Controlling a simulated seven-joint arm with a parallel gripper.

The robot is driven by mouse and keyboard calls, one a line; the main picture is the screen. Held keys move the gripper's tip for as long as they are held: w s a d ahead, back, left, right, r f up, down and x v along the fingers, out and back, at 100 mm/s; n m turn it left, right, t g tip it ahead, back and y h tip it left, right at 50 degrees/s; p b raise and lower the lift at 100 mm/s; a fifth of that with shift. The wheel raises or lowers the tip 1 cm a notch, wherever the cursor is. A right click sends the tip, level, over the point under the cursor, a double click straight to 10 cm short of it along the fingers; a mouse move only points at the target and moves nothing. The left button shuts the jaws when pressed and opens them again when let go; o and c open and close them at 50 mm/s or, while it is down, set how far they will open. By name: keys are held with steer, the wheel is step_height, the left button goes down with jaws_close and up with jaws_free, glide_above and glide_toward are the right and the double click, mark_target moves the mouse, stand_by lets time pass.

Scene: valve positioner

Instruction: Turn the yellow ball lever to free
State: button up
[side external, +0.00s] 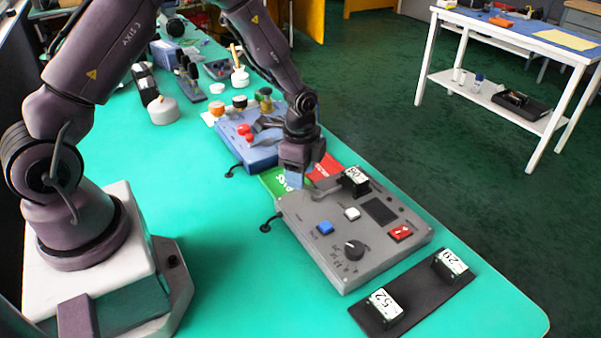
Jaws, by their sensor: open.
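I cannot make out a yellow ball lever; my arm hides part of the panels. My gripper (301,180) points down between the blue box and a grey control box (345,262), over a green card and a red card. It is open, but its fingertips are small and partly hidden. No held thing shows, and I cannot tell whether the fingers touch anything.
The grey box has a blue button (325,228), a white button (352,213), a black knob (354,250) and a red switch (400,232). A black strip (424,300) with numbered blocks lies in front. The teal table's (230,270) left front is clear.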

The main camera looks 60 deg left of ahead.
steer(key=shift+f, duration=0.3)
jaws_close()
